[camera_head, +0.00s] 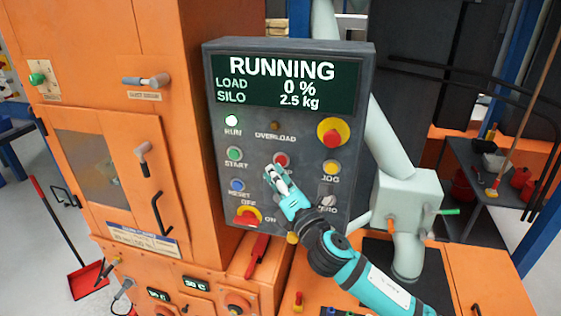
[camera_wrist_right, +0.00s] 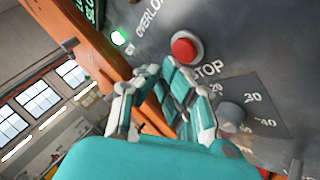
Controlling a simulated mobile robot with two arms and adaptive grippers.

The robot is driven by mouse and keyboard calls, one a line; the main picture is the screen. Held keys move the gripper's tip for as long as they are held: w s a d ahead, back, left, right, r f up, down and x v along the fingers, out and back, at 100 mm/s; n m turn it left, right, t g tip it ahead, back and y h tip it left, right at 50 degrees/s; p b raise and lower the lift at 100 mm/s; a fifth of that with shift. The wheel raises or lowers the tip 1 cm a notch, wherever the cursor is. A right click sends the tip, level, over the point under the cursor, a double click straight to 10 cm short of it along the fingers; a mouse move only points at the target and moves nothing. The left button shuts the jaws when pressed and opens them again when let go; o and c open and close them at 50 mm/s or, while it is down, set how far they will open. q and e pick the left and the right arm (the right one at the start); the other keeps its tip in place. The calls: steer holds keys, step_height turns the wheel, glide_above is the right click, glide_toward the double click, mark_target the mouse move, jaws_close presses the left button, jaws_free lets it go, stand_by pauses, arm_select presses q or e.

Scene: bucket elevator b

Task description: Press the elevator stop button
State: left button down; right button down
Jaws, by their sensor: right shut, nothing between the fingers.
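The red stop button (camera_head: 281,159) sits on the front of the grey control panel (camera_head: 361,75). The panel's screen (camera_head: 284,84) reads RUNNING, load 0 %, silo 2.5 kg. My right gripper (camera_head: 271,171) is shut and empty, its fingertips just below and left of the stop button. In the right wrist view the red stop button (camera_wrist_right: 187,47) stands clear above the fingers (camera_wrist_right: 162,74), with the STOP label beside them. The fingertips look apart from the button. My left gripper is not in view.
Close by on the panel are a green start button (camera_head: 234,154), blue reset button (camera_head: 237,186), yellow jog button (camera_head: 331,168), a red-and-yellow emergency knob (camera_head: 333,132) and an off/on switch (camera_head: 247,216). The run lamp (camera_head: 232,120) is lit. Orange cabinet (camera_head: 198,170) stands left.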

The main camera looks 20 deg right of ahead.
steer(key=s+a, duration=0.1)
steer(key=s, duration=0.1)
steer(key=s+a, duration=0.1)
steer(key=s, duration=0.1)
steer(key=shift+a+p, duration=0.4)
stand_by(0.7)
